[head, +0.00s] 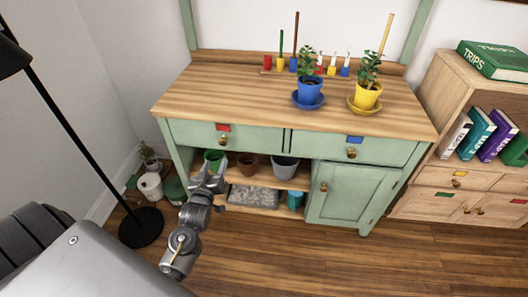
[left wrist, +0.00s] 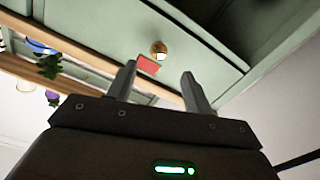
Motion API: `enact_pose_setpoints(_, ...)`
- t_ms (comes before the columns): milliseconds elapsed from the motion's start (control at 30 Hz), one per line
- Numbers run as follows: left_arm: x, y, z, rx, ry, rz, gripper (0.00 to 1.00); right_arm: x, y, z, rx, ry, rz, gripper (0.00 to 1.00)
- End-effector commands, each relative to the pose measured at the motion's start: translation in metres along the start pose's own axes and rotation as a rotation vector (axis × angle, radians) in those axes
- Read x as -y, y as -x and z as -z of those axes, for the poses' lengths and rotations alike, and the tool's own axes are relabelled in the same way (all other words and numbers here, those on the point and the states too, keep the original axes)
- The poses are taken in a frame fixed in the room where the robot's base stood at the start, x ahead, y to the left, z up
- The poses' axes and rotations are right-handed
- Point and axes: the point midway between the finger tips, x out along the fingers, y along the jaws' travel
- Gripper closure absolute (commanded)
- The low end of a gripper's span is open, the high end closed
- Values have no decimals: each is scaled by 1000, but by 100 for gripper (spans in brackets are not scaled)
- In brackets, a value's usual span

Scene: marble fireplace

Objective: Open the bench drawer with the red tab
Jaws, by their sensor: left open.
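The green bench has a left drawer (head: 255,138) with a red tab (head: 223,128) and a round brass knob (head: 223,140) below it. This drawer looks closed, flush with the bench front. My left gripper (head: 212,166) is open and empty, just below and in front of the knob. In the left wrist view, the picture is turned over: the knob (left wrist: 158,46) and the red tab (left wrist: 148,64) show beyond the two spread fingers (left wrist: 158,80), and neither finger appears to touch the knob. My right gripper is not in view.
The right drawer has a blue tab (head: 355,139); a cupboard door (head: 345,195) is below it. Blue (head: 309,93) and yellow (head: 367,96) potted plants stand on the bench top. Pots sit on the open shelves. A black floor lamp (head: 141,228) stands left. Floor in front is clear.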

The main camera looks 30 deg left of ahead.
Motion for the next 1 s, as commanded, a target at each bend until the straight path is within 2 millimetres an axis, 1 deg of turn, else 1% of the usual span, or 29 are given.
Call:
enact_pose_setpoints(133,0,-2,4,-7,3,0,49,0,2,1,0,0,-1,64)
enact_pose_setpoints(233,-1,-10,4,-8,2,-1,49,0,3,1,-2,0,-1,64)
enact_pose_setpoints(367,-1,-30,3,-7,2,-1,49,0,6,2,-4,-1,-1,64)
enact_pose_setpoints(600,0,-76,3,-6,0,-1,49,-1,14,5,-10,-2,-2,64)
enact_pose_setpoints(700,0,-90,2,-5,0,-1,49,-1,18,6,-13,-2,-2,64)
enact_pose_setpoints(833,0,-102,2,-4,0,-1,49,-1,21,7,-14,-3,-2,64)
enact_pose_setpoints(1000,-1,-108,3,-4,0,-1,49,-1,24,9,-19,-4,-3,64)
